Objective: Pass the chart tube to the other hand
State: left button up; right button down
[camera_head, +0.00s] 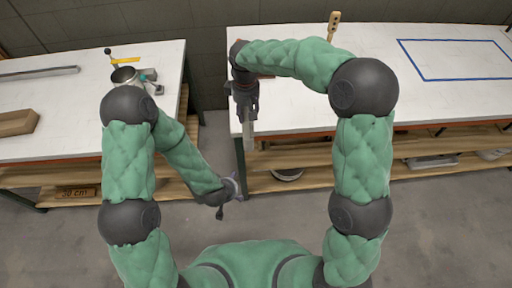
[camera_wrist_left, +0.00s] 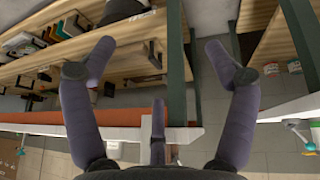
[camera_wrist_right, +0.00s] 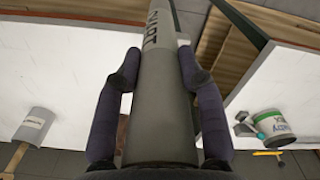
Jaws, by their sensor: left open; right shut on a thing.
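The chart tube is a long grey cylinder with dark lettering near its far end. In the right wrist view the tube (camera_wrist_right: 158,95) runs up the middle between the fingers of my right gripper (camera_wrist_right: 158,62), which is shut on it. In the head view the tube (camera_head: 249,135) points down below my right gripper (camera_head: 246,100), by the front left corner of the right table. My left gripper (camera_head: 229,190) is lower, near the gap between the tables. In the left wrist view my left gripper (camera_wrist_left: 160,50) is open, with nothing between its fingers.
The right table (camera_head: 290,100) has a blue outlined rectangle (camera_head: 458,60). The left table (camera_head: 60,135) holds a can (camera_head: 124,76) and a wooden block (camera_head: 18,122). Wooden shelves (camera_head: 300,180) lie under the tables. A floor gap separates the tables.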

pick_arm(q)
jog(key=w+d+r+t+y, duration=0.1)
jog(key=w+d+r+t, duration=0.35)
jog(key=r, duration=0.45)
jog(key=t+y, duration=0.1)
jog(key=t, duration=0.3)
send_near(252, 132)
jog(key=shift+m, duration=0.4)
jog(key=x, duration=1.1)
jog(key=shift+w, duration=0.15)
jog(key=shift+d, duration=0.1)
jog(key=c, duration=1.3)
pick_arm(e)
jog(key=c, duration=0.9)
grip_release()
pick_arm(q)
jog(key=shift+c, duration=0.6)
pick_arm(e)
jog(key=shift+o, duration=1.1)
jog(key=shift+r, duration=0.1)
